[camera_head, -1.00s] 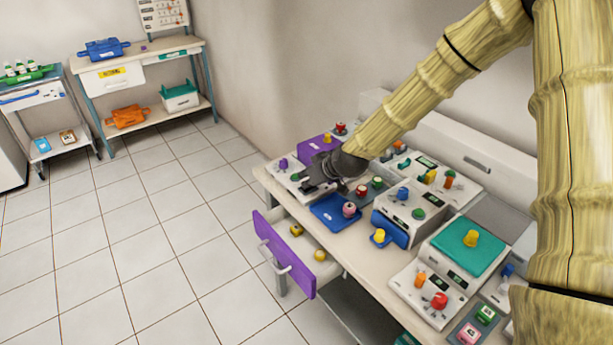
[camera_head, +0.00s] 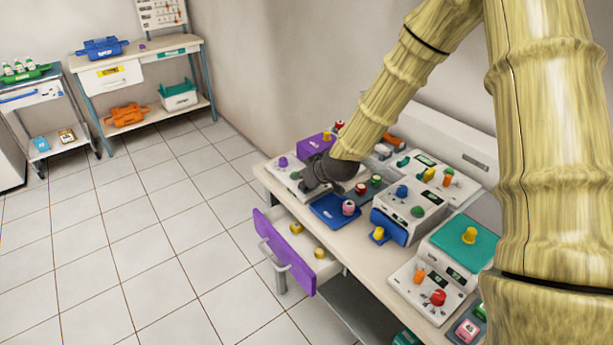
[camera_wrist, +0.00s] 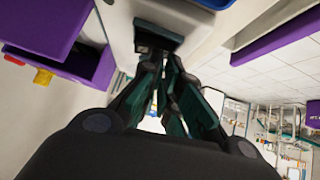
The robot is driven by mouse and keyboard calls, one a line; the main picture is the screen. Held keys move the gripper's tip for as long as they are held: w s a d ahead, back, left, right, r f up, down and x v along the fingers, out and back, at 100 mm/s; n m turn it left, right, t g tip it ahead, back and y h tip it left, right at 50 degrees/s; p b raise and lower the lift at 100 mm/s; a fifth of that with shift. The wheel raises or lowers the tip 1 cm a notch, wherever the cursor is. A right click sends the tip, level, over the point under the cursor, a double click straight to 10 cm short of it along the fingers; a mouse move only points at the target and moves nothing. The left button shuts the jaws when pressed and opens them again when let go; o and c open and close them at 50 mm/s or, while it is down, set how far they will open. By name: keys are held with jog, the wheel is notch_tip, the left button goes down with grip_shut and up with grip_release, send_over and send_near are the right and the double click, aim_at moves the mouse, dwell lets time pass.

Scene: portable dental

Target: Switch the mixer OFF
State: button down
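A white unit (camera_head: 281,171) with a purple knob (camera_head: 283,161) stands at the far left end of the bench; no readable label shows which unit is the mixer. My gripper (camera_head: 308,186) is at this unit's right part and hides some of it. In the wrist view my gripper's fingers (camera_wrist: 163,62) come together at the tips, with nothing seen between them. The tips are close to a dark switch-like part (camera_wrist: 157,36) on a white face; I cannot tell whether they touch it, or its on or off position.
A blue tray (camera_head: 325,212) with a pink-topped item (camera_head: 348,207) lies right beside my gripper. A purple box (camera_head: 312,146) stands behind. An open drawer with a purple front (camera_head: 283,252) juts out below. More white units with knobs (camera_head: 407,208) fill the bench to the right.

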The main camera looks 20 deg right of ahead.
jog(key=shift+s+d+f, duration=0.1)
jog(key=shift+s+f, duration=0.25)
jog(key=shift+f, duration=0.25)
jog(key=shift+w+d, duration=0.15)
jog(key=shift+d, duration=0.4)
jog(key=shift+r, duration=0.15)
jog(key=shift+d+r+p, duration=0.1)
jog(key=shift+r+p, duration=0.4)
jog(key=shift+p, duration=0.15)
jog(key=r+p, duration=0.1)
jog(key=r, duration=0.1)
jog(key=a+r+p, duration=0.1)
jog(key=r, duration=0.1)
jog(key=shift+w+a, duration=0.1)
jog(key=shift+a, duration=0.1)
jog(key=a+b+v, duration=0.1)
jog(key=v, duration=0.8)
jog(key=shift+s+r+b, duration=0.2)
jog(key=shift+s+b, duration=0.15)
jog(key=shift+b, duration=0.05)
jog(key=shift+d, duration=0.15)
